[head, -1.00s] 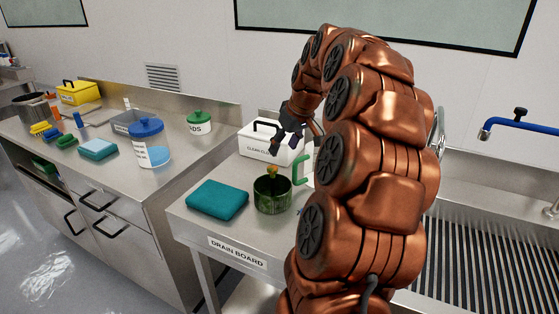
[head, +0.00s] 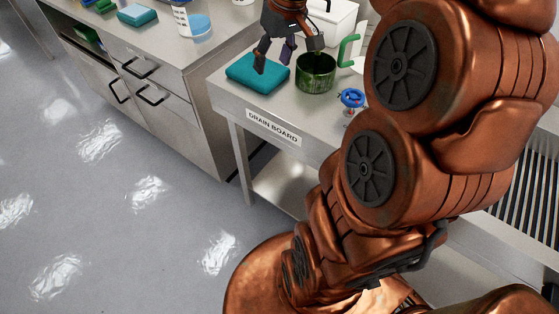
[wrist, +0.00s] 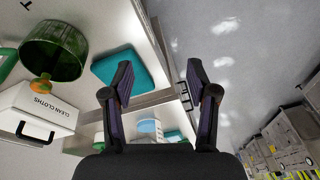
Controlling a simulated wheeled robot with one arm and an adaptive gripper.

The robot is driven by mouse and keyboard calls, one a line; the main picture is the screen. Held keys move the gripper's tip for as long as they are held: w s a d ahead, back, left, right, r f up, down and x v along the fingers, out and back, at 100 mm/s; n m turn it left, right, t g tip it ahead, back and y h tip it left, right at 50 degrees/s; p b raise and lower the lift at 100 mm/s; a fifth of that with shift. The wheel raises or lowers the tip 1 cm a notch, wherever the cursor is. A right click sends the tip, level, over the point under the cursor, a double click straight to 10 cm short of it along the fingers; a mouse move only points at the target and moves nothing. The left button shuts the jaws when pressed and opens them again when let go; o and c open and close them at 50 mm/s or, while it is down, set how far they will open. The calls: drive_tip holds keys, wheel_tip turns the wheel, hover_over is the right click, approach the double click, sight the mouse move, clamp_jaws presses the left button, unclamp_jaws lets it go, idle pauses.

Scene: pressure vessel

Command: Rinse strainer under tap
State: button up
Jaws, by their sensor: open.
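A dark green, speckled round vessel (head: 317,78), possibly the strainer, stands on the drain board (head: 227,97). It also shows at the upper left of the wrist view (wrist: 42,52), beside an orange-and-green knob-like part (wrist: 42,84). My gripper (head: 288,52) is open, with nothing between its fingers, which also show in the wrist view (wrist: 160,80). In the head view it appears above and behind the teal folded cloth (head: 250,78), left of the vessel; the exact height is unclear. The tap is not in view now.
A white box labelled clean cloths (wrist: 35,108) stands behind the vessel. A green handle (head: 348,50) is beside it. A small blue-handled valve (head: 351,98) is near the front edge. My arm covers much of the right side. The floor at left is clear.

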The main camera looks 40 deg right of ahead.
drive_tip(key=s+a+f+g, duration=0.1)
drive_tip(key=s+a+f, duration=0.2)
drive_tip(key=s+a, duration=0.2)
drive_tip(key=s+a+f+g, duration=0.1)
drive_tip(key=s+a+f, duration=0.3)
drive_tip(key=s, duration=0.5)
drive_tip(key=s+a+f+g+h, duration=0.1)
drive_tip(key=s+a+f+g, duration=0.1)
drive_tip(key=s+a, duration=0.4)
drive_tip(key=shift+s+a+f, duration=0.15)
drive_tip(key=shift+s+f, duration=0.55)
drive_tip(key=shift+s, duration=0.4)
